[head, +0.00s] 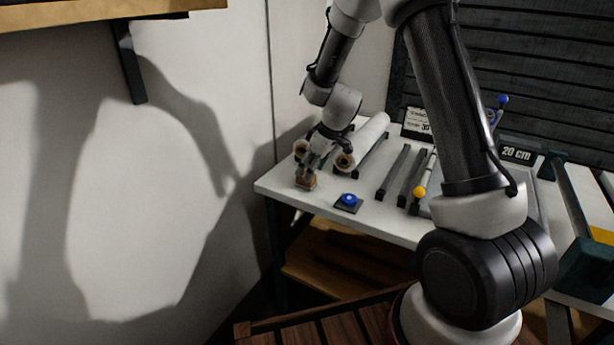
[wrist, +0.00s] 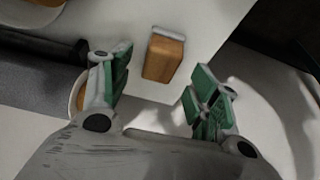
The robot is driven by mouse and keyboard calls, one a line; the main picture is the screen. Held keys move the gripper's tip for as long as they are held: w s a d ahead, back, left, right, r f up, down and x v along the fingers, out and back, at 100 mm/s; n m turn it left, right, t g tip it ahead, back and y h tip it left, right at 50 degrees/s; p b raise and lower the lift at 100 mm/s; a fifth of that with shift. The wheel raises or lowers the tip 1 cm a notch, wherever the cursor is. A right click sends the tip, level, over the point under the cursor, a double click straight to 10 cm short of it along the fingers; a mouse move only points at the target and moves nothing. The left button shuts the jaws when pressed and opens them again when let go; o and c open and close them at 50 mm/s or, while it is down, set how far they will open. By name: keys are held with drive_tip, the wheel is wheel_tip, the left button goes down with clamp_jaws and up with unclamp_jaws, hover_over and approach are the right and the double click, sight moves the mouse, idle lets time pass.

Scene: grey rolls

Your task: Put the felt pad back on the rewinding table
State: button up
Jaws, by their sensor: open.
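The felt pad (head: 308,184) is a small wooden block near the front left corner of the white rewinding table (head: 282,189). In the wrist view the felt pad (wrist: 163,58) shows a brown wooden body with a pale grey strip along one end. My gripper (head: 311,170) is just above the pad, pointing down. In the wrist view my open gripper (wrist: 160,88) has its green-padded fingers apart, with nothing between the tips. The pad shows just beyond the fingertips, between their directions. I cannot tell whether any finger touches it.
A pale roll (head: 370,133) with a brown core lies right behind my gripper. A blue button (head: 348,199) is right of the pad. Dark rails (head: 393,172) stand further right. The table's front edge is close.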

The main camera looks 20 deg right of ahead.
drive_tip(key=s+d+r+m, duration=0.1)
drive_tip(key=s+d+r, duration=0.1)
drive_tip(key=s+r, duration=0.35)
drive_tip(key=s+d+r, duration=0.2)
drive_tip(key=r, duration=0.7)
drive_tip(key=s+d+r+m+h, duration=0.1)
drive_tip(key=s+d+r+m, duration=0.1)
drive_tip(key=s, duration=0.7)
drive_tip(key=s+d+r+m+h, duration=0.1)
drive_tip(key=s+d+r+m, duration=0.2)
drive_tip(key=s, duration=0.6)
drive_tip(key=s+d+r+m+t+h, duration=0.1)
drive_tip(key=s+d+r+m, duration=0.2)
drive_tip(key=s, duration=0.6)
drive_tip(key=shift+s+d+r, duration=0.25)
drive_tip(key=shift+d+r, duration=0.65)
